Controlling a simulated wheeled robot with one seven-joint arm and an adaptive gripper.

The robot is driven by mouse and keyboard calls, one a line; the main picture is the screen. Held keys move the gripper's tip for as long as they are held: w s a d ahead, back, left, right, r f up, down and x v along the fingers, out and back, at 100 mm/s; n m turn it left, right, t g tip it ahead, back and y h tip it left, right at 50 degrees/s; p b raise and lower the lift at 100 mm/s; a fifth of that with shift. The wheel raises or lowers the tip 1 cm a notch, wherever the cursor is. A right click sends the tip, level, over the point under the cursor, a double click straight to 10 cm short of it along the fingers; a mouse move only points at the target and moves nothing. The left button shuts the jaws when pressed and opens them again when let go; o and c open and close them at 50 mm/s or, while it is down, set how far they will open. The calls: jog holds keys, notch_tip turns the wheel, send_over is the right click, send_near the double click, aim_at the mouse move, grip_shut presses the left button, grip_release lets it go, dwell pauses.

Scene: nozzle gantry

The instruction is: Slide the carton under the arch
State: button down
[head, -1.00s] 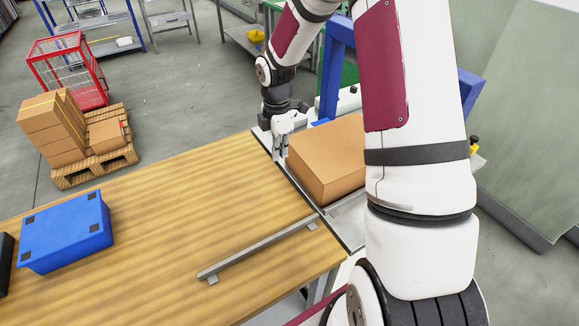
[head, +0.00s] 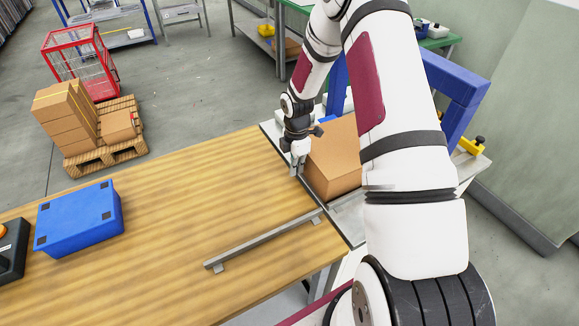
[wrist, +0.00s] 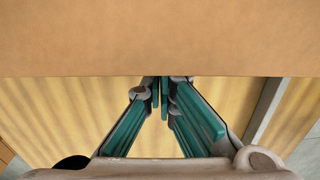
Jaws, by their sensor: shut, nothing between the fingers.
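The brown carton (head: 333,165) lies on a grey metal strip at the right end of the wooden table, its right part hidden behind my arm. The blue arch (head: 455,85) stands behind it, partly covered by my arm. My gripper (head: 298,171) is shut and points down close beside the carton's left side. In the wrist view the carton (wrist: 160,38) fills the upper half, and the closed fingers (wrist: 162,88) reach its lower edge. I cannot tell whether they touch it.
A metal rail (head: 262,243) crosses the wooden table (head: 190,210) toward the strip. A blue box (head: 80,217) sits at the table's left. Yellow-and-black knobs (head: 472,146) stand right of the arch. The table left of my gripper is clear.

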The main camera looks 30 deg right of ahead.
jog(key=shift+d, duration=0.3)
jog(key=d, duration=0.3)
jog(key=d+b, duration=0.1)
jog(key=d, duration=0.7)
jog(key=shift+s, duration=0.3)
jog(key=shift+a, duration=0.3)
jog(key=a, duration=0.3)
jog(key=shift+w+a+r+b, duration=0.15)
jog(key=shift+a+r+b, duration=0.1)
jog(key=shift+r+b, duration=0.1)
notch_tip(320, 180, up, 9)
jog(key=shift+r+b, duration=0.15)
jog(key=shift+b, duration=0.15)
jog(key=shift+r, duration=0.1)
